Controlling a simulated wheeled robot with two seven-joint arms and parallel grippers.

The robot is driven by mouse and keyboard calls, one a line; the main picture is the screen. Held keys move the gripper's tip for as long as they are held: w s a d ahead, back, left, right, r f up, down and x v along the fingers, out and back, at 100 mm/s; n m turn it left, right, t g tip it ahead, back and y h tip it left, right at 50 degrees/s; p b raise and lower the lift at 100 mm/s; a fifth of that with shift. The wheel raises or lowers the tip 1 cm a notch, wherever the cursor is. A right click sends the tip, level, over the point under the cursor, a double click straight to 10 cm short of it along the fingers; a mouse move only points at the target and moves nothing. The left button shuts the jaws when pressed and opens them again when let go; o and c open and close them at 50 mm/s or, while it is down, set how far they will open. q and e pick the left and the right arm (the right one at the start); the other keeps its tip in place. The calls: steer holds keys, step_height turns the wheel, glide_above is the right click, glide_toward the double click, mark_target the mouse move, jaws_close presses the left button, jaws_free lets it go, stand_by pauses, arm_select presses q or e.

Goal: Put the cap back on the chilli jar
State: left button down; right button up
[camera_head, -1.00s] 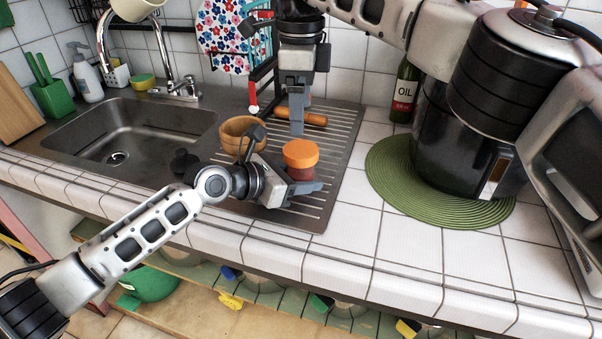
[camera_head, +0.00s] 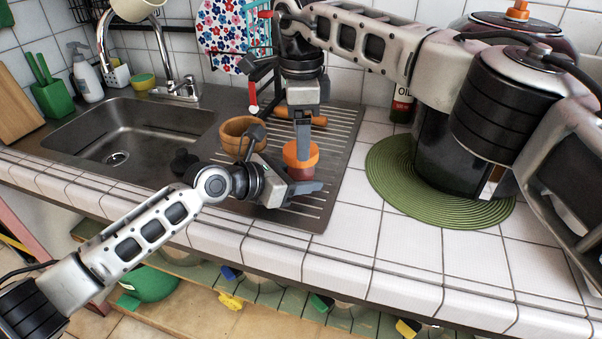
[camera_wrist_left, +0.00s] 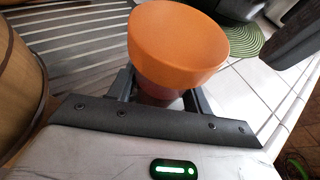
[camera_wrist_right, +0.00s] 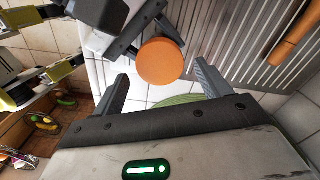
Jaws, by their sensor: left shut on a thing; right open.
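The chilli jar (camera_head: 299,175), a small red-brown jar, is held upright over the drainboard by my left gripper (camera_head: 298,182), which is shut on its body. The orange cap (camera_head: 290,157) sits on top of the jar; I cannot tell whether it is fastened. In the left wrist view the cap (camera_wrist_left: 178,45) hides most of the jar (camera_wrist_left: 160,93). My right gripper (camera_head: 303,150) is open and points down, just over the cap. In the right wrist view the cap (camera_wrist_right: 160,60) shows between and beyond the open fingers (camera_wrist_right: 160,72).
A wooden bowl (camera_head: 236,130) stands close behind my left gripper. A wooden roller-shaped thing (camera_head: 318,121) lies behind on the ribbed drainboard (camera_head: 340,145). The sink (camera_head: 140,130) is at left. A green round mat (camera_head: 390,185) with a black appliance and an oil bottle (camera_head: 402,105) are at right.

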mark_target(301, 169)
steer(key=shift+f, duration=1.45)
steer(key=c, duration=1)
steer(key=m, duration=0.3)
steer(key=shift+m, duration=0.3)
steer(key=m, duration=0.4)
steer(key=shift+m, duration=0.4)
steer(key=o, duration=1.1)
steer(key=shift+r, duration=0.1)
